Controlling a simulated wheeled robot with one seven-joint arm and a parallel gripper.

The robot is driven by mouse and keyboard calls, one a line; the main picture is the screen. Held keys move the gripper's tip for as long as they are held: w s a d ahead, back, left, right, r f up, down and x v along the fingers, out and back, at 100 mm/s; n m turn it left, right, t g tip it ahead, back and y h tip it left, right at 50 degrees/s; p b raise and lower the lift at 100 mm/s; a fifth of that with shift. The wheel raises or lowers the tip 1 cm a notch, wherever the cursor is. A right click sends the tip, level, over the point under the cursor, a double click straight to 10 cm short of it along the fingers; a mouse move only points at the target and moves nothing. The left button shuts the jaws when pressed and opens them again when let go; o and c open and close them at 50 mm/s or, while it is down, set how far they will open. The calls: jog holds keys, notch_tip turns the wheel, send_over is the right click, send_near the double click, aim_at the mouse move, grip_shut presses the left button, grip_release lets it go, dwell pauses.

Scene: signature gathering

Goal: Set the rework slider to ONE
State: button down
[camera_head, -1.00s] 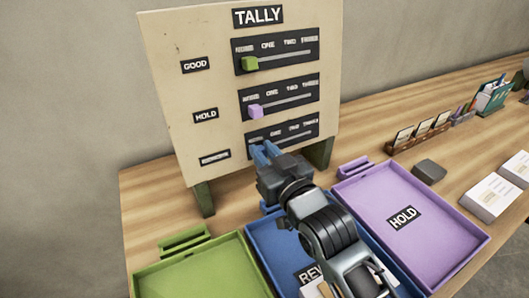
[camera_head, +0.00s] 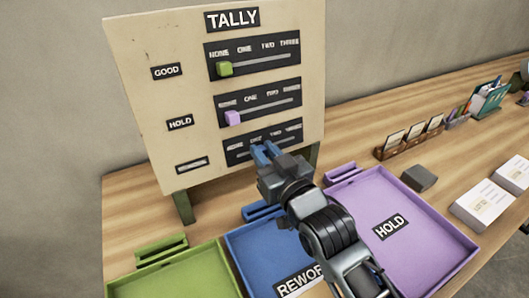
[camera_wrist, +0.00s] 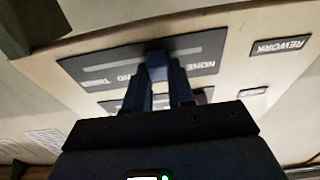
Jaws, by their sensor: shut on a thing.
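The rework slider's dark strip (camera_head: 236,158) is the lowest on the tally board (camera_head: 150,110). The strip (camera_wrist: 85,70) appears upside down, with NONE right of the knob and TWO and THREE left. The fingers cover the place of ONE; the knob appears near it, but exact alignment cannot be told.
Above are the HOLD slider with a lilac knob (camera_head: 232,118) and the GOOD slider with a green knob (camera_head: 224,69), both at NONE. Green (camera_head: 228,262), blue (camera_head: 232,245) and lilac (camera_head: 468,247) trays lie in front of the board.

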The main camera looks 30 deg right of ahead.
jog(key=shift+a, duration=0.1)
jog(key=c, duration=1)
grip_release()
jog(key=shift+o, duration=0.2)
jog(key=s+b, duration=0.1)
jog(key=s, duration=0.6)
jog(key=shift+s, duration=0.4)
jog(key=shift+s, duration=0.1)
